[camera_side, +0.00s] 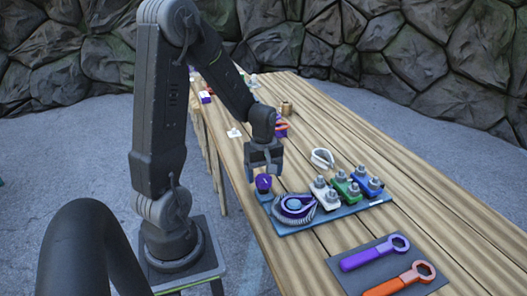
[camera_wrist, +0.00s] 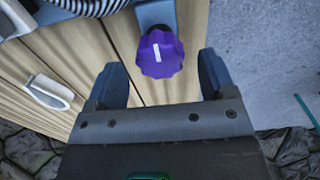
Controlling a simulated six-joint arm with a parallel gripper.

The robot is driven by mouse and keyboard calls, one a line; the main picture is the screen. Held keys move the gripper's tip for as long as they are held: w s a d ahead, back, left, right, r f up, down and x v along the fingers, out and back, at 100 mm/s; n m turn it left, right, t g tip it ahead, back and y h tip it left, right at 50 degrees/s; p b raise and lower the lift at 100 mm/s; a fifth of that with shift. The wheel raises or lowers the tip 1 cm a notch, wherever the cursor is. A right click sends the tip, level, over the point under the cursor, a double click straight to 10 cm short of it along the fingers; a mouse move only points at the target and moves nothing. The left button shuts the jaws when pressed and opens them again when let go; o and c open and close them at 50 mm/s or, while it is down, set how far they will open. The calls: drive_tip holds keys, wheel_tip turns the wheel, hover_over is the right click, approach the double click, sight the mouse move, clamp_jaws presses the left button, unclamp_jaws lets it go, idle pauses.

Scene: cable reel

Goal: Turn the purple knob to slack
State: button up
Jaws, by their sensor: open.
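The purple knob (camera_wrist: 160,55) has a lobed rim and a white pointer line on its face, and it shows near the top middle of the wrist view. My gripper (camera_wrist: 161,84) is open and empty. In the wrist view the knob appears between and just beyond its two fingertips. In the side view my gripper (camera_side: 263,170) is directly above the knob. I cannot tell whether a finger touches it.
The plate also carries a purple reel (camera_side: 294,208) and white, green and blue clamp blocks (camera_side: 347,189). A white loop (camera_side: 322,158) lies behind them. A dark mat with a purple wrench (camera_side: 374,252) and an orange wrench (camera_side: 402,280) lies at the front. Small items stand farther back.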

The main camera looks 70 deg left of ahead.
sight(264, 178)
wheel_tip(264, 178, up, 12)
idle(0.3)
idle(0.3)
drive_tip(key=s+d+r+m+t, duration=0.2)
drive_tip(key=s+d+r+m, duration=0.1)
drive_tip(key=d+m, duration=0.6)
drive_tip(key=s+d+r+m+t, duration=0.3)
drive_tip(key=d+m, duration=0.6)
drive_tip(key=d, duration=0.2)
drive_tip(key=shift+t, duration=0.3)
